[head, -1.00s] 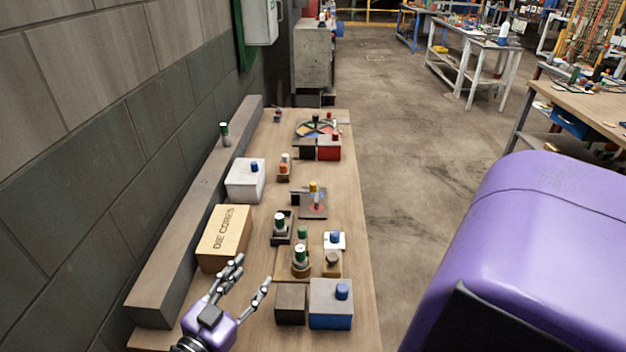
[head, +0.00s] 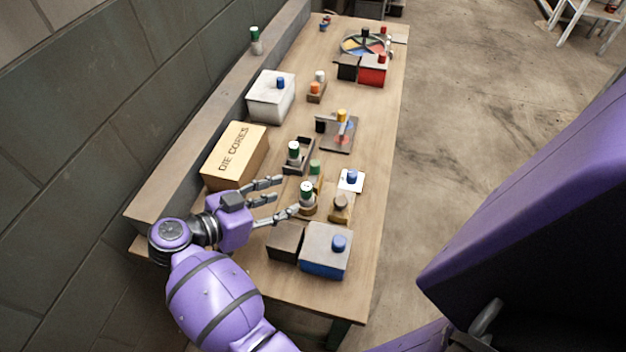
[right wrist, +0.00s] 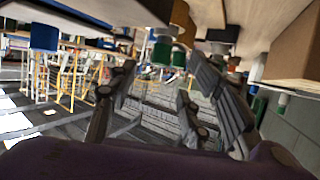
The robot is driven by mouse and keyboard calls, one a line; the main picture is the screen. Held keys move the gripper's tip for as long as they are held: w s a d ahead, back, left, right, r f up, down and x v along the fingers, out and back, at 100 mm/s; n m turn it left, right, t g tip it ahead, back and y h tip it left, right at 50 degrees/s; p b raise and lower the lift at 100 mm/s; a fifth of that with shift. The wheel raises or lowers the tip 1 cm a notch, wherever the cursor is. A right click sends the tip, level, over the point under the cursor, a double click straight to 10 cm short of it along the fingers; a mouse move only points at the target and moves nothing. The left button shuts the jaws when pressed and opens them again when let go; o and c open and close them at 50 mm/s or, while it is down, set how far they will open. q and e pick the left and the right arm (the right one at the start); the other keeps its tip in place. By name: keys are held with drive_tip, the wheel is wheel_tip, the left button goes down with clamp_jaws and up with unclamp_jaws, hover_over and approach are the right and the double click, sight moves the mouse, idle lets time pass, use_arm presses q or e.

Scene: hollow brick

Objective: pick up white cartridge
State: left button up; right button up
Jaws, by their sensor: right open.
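A small white-topped cartridge (head: 320,76) stands behind an orange one (head: 315,88) on a brown block, far up the bench; I cannot tell whether it is all white. Green cartridges with white tops stand in a dark holder (head: 293,149) and on a round brown stand (head: 306,189). My right gripper (head: 288,196) is open and empty, its fingers spread just left of the round stand. In the right wrist view its fingers (right wrist: 157,92) are apart with nothing between them, and green cartridges (right wrist: 162,52) show beyond. My left gripper is not in view.
A brown block (head: 286,240) and a blue-and-grey box (head: 325,252) are at the near end. A white box (head: 270,98) and a red box (head: 372,72) stand farther back. A grey ledge (head: 205,132) runs along the wall.

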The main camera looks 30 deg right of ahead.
sight(302, 194)
drive_tip(key=x, duration=0.7)
drive_tip(key=shift+a+f+p, duration=0.1)
drive_tip(key=shift+f+p, duration=0.1)
drive_tip(key=shift+p, duration=0.2)
drive_tip(key=shift+c, duration=0.6)
clamp_jaws()
